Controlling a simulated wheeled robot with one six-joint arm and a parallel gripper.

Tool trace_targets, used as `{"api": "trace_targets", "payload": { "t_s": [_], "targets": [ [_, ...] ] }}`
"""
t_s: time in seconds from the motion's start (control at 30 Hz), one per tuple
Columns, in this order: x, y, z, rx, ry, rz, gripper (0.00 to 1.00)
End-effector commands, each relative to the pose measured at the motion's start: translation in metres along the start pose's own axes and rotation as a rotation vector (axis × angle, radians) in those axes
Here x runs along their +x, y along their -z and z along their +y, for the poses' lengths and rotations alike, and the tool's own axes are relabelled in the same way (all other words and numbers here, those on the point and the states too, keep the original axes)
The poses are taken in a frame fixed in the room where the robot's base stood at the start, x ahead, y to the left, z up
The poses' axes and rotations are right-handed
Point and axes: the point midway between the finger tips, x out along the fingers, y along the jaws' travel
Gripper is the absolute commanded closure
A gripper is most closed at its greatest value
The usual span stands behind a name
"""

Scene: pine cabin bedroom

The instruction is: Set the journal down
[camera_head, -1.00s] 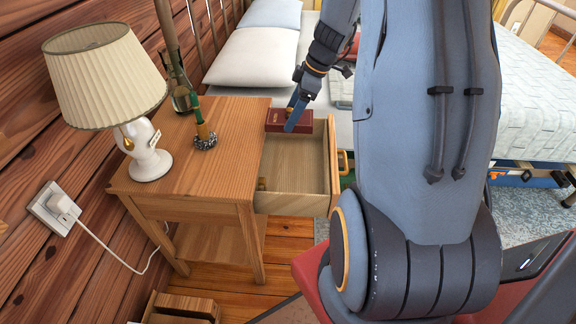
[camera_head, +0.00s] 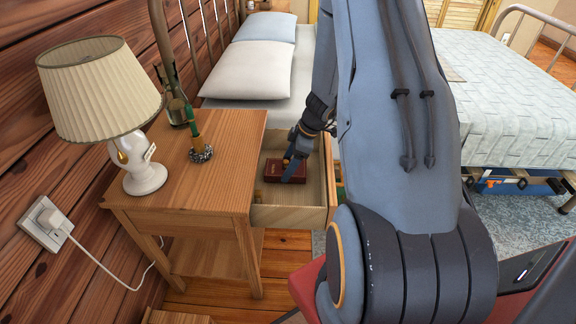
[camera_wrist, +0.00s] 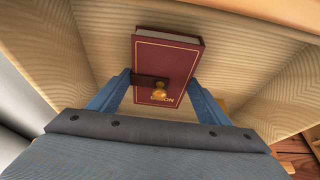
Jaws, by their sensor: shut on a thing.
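The journal, a dark red book with gold edging and a brass knob or clasp on its cover, shows in the head view (camera_head: 284,166) inside the open drawer (camera_head: 262,216) of the nightstand. It also shows in the wrist view (camera_wrist: 160,62), with the pale drawer walls around it. My gripper (camera_head: 290,168) reaches down into the drawer. I cannot tell whether the journal touches the drawer floor.
The bed with pillows (camera_head: 255,70) stands behind.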

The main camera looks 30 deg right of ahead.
Motion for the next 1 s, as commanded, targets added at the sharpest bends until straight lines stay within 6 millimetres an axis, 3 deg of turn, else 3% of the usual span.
{"api": "trace_targets", "payload": {
  "t_s": [0.47,0.5,0.57,1.0],
  "targets": [
    [0.0081,-0.0031,0.0009,0.000,-0.002,0.001,0.63],
    [0.0074,-0.0030,0.0003,0.001,-0.001,0.000,0.22],
    [0.0072,-0.0029,0.0002,0.000,-0.001,0.000,0.12],
    [0.0033,-0.0015,-0.0003,0.001,0.000,0.000,0.10]
  ]
}}
